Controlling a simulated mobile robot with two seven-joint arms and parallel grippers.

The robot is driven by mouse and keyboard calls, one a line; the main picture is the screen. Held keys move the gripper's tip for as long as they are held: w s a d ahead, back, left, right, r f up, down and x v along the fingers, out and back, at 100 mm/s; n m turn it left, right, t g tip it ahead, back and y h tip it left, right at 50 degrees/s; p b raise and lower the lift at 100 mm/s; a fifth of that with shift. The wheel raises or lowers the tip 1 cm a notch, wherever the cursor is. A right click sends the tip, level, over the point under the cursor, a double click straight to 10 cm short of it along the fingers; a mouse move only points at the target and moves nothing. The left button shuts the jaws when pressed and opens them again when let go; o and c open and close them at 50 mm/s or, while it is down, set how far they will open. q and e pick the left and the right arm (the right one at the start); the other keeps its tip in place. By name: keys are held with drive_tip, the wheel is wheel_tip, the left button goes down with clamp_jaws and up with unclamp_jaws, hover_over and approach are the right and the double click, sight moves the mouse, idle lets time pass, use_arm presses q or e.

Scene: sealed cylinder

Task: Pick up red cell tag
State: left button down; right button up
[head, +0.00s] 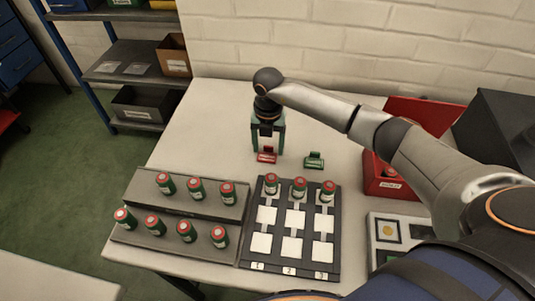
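The red cell tag (267,156) is a small red piece with a pale label, lying on the white table behind the cell rack. My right gripper (266,148) reaches in from the right and points down right over the red tag. Its two fingers are spread apart, one to each side, with the tag at or just below the fingertips. I cannot tell whether they touch it. A similar green tag (314,160) lies on the table to the right. My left gripper is not in view.
A dark rack (247,251) with numbered columns holds 3 red-topped green cells and white cards. A stepped stand (148,205) to its left holds several more cells. A red bin (386,187) and a pale tray (376,250) stand right. The table's back left is clear.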

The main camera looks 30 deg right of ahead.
sight(268, 148)
drive_tip(key=c, duration=0.9)
drive_tip(key=shift+o, duration=0.2)
drive_tip(key=shift+r, duration=0.5)
wheel_tip(268, 148, up, 2)
drive_tip(key=shift+r, duration=0.25)
drive_tip(key=s+a+r, duration=0.2)
drive_tip(key=s+r, duration=0.7)
drive_tip(key=s, duration=0.5)
drive_tip(key=shift+r+b, duration=0.25)
drive_tip(key=shift+b, duration=0.05)
